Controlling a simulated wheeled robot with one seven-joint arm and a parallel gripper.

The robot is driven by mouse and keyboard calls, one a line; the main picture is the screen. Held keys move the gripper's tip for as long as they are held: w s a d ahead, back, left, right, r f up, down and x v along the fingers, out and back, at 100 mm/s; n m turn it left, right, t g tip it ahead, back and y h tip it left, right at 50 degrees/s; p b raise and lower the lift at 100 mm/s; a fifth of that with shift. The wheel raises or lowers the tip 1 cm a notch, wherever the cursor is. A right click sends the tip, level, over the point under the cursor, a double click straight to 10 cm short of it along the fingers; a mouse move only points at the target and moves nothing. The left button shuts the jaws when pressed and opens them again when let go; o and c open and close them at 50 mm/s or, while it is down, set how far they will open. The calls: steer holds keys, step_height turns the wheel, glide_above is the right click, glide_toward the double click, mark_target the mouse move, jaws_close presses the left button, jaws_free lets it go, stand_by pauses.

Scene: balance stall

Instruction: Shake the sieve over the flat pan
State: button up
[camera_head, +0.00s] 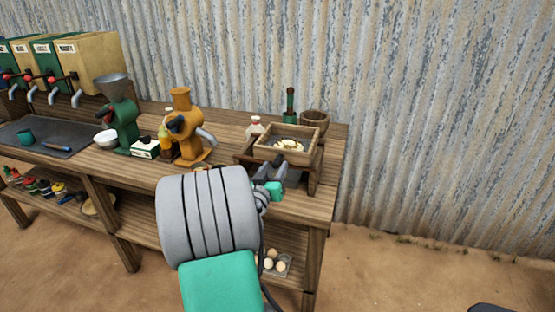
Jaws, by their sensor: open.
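The sieve (262,153) is a square wooden frame with pale lumps lying in it. It sits on a low wooden stand (314,177) at the right end of the wooden table.
An orange grinder (183,125) stands left of the sieve, and a green grinder (121,120) further left. A wooden bucket (314,122), a green bottle (290,104) and a pale bottle (256,126) stand behind the sieve. Eggs (274,262) lie on the lower shelf.

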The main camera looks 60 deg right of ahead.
steer(key=d, duration=0.4)
steer(key=shift+w, duration=0.3)
jaws_close()
stand_by(1.1)
